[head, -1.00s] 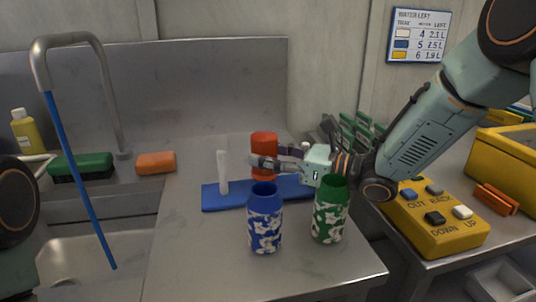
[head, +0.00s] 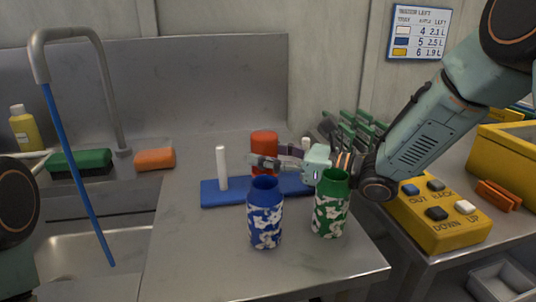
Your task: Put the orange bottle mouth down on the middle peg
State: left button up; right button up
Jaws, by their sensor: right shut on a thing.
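The orange bottle (head: 264,139) is held in my right gripper (head: 265,161), whose fingers close around its side. It looks upright over the middle of the blue peg base (head: 232,191). The fingers and the blue flowered bottle hide its lower part, so I cannot tell whether it touches the base or which end is down. The left white peg (head: 222,168) stands bare. The tip of the right peg (head: 305,143) shows behind my gripper. The middle peg is hidden. My left gripper is out of view.
The blue flowered bottle (head: 265,214) and a green flowered bottle (head: 330,205) stand in front of the base, close under my right gripper. A yellow button box (head: 438,222) is at right. A sink with a tap (head: 108,90), green brush (head: 80,160) and orange sponge (head: 155,158) is left.

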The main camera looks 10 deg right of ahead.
jog(key=shift+f, duration=0.15)
jog(key=o, duration=1.1)
jog(key=shift+r, duration=0.2)
